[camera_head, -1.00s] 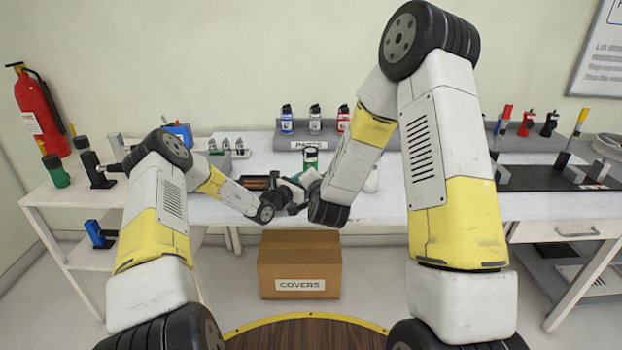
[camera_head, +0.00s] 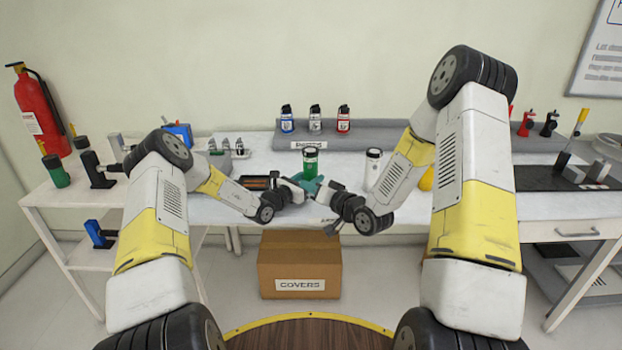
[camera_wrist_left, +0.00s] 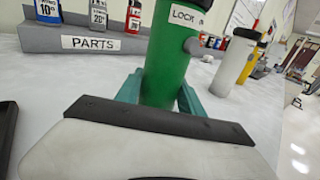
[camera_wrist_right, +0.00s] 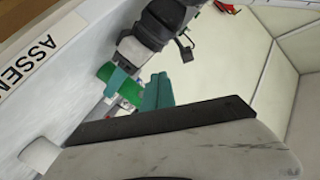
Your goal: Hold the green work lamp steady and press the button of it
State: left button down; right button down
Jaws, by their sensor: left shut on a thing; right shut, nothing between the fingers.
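My left gripper (camera_wrist_left: 160,95) is shut on the lamp's lower body, one teal finger on each side. My right gripper (camera_head: 318,187) is close to the lamp from the right, shut and empty. Its teal fingers (camera_wrist_right: 158,92) are together near the green lamp body in the right wrist view; contact with the button cannot be seen.
A white lamp (camera_head: 374,165) and a partly hidden yellow one (camera_head: 426,180) stand to the right. A grey parts rack (camera_head: 370,138) with several small bottles is behind. A box marked COVERS (camera_head: 299,263) is on the floor below the table.

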aim_at(312, 171)
jog(key=w, duration=0.7)
jog(key=shift+w+d, duration=0.35)
jog(key=shift+d, duration=0.05)
dwell(1.7)
jog(key=shift+w, duration=0.4)
jog(key=shift+w+d, duration=0.1)
jog(key=shift+w, duration=0.15)
dwell(0.4)
jog(key=shift+s, duration=0.7)
